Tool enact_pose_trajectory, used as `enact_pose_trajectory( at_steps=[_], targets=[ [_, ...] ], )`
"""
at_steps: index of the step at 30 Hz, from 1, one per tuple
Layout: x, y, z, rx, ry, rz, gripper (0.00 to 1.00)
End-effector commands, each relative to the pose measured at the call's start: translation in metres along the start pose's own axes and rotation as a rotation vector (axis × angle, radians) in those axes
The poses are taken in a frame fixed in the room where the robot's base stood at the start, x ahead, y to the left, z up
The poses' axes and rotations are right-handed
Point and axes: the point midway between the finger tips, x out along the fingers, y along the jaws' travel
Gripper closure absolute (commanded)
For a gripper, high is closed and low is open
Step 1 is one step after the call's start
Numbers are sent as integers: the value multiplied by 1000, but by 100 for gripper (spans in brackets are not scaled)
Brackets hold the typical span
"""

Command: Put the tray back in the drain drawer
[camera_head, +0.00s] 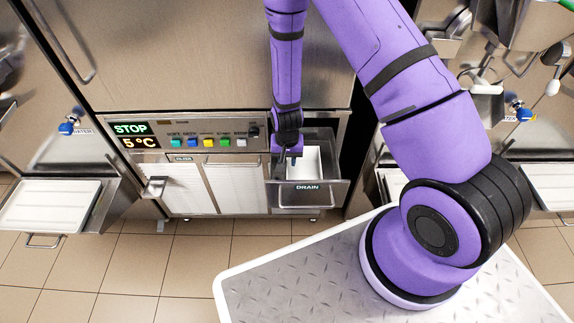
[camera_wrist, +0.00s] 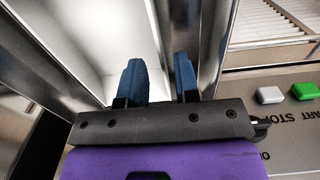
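The white tray (camera_head: 311,163) sits inside the pulled-out metal drain drawer (camera_head: 307,197), marked DRAIN, at the machine's lower right. In the wrist view, the tray's white inside (camera_wrist: 105,30) fills the upper left. My gripper (camera_head: 292,160) points down at the drawer's left part. In the wrist view, the two blue fingers of my gripper (camera_wrist: 158,70) are apart, on either side of a narrow metal wall strip. The left finger shows in front of the white inside. I cannot tell whether either finger touches the wall or tray. The drawer's back left is hidden by my gripper.
The control panel (camera_head: 190,137) with coloured buttons is left of the drawer; its buttons show close to my gripper in the wrist view. White louvred panels (camera_head: 226,186) and a metal spout (camera_head: 154,187) are below. Another tray (camera_head: 52,205) stands far left.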

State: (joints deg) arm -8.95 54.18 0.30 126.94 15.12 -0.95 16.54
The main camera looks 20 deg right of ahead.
Motion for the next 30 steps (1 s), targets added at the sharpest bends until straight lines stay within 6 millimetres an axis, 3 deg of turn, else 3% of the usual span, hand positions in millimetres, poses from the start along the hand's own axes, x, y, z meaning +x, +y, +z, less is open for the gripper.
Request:
enact_pose_trajectory(
  at_steps=[12,26,30],
  targets=[
    [-66,-1,-1,-1,3,-2,71],
    [-89,0,-1,-3,3,-4,71],
    [-117,-2,-6,-18,20,-26,71]
  ],
)
